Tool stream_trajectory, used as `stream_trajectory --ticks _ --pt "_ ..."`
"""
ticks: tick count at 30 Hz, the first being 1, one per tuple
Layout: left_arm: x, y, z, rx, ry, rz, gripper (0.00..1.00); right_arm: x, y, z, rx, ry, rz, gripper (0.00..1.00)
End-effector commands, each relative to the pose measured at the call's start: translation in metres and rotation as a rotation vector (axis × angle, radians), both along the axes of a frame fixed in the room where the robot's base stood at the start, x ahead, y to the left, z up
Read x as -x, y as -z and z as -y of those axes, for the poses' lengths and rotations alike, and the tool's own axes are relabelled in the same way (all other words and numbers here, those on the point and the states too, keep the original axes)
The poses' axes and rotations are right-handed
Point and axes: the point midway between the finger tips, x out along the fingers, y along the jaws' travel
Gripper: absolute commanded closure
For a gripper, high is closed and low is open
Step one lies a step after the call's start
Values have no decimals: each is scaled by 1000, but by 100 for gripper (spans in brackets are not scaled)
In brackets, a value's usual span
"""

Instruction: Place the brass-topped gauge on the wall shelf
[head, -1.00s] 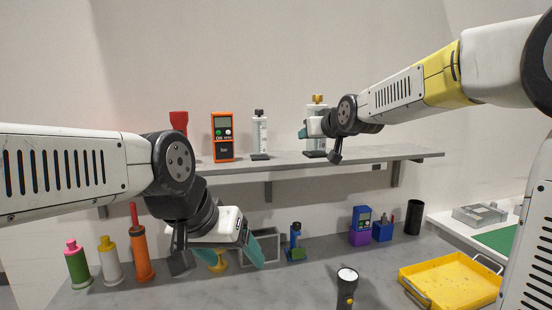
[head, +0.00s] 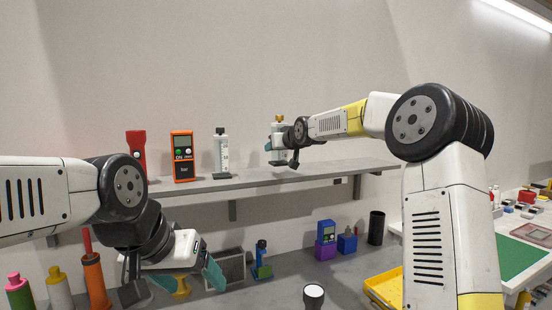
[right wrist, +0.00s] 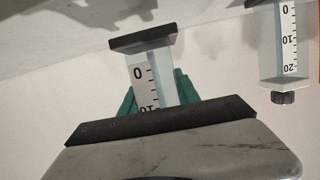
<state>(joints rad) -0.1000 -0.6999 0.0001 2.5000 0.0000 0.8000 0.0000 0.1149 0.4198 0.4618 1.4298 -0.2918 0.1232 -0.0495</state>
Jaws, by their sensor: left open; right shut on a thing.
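The brass-topped gauge (head: 279,128) is upright at the wall shelf (head: 290,176), right of the black-topped gauge (head: 221,155). My right gripper (head: 276,146) is shut around its body. In the right wrist view the gauge (right wrist: 152,72) appears inverted between the teal fingers, its dark base close to the shelf surface (right wrist: 45,30). Whether the base touches the shelf I cannot tell. The black-topped gauge also shows there at the right (right wrist: 280,45). My left gripper (head: 190,279) is open, low over the bench, in front of a yellow object.
An orange meter (head: 182,157) and a red torch (head: 137,150) stand on the shelf's left part. Below are a grey bin (head: 226,268), a blue-and-purple device (head: 326,240), a black cup (head: 376,228) and a yellow tray (head: 384,290). The shelf's right end is clear.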

Motion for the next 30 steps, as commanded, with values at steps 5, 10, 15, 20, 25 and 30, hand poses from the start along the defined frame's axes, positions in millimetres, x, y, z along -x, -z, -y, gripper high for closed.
stream_trajectory --ticks 5,10,15,20,25,30 --pt "0 0 0 0 0 0 26 -12 1 1 -2 1 0 100" --pt "0 0 0 0 0 0 26 -11 28 1 3 -1 -1 100" --pt "0 0 0 0 0 0 26 -11 36 1 0 0 2 100" --pt "0 0 0 0 0 0 26 -11 36 1 0 0 2 100" --pt "0 0 0 0 0 0 26 -11 39 1 0 0 0 50" --pt "0 0 0 0 0 0 26 -11 39 1 0 0 0 40"
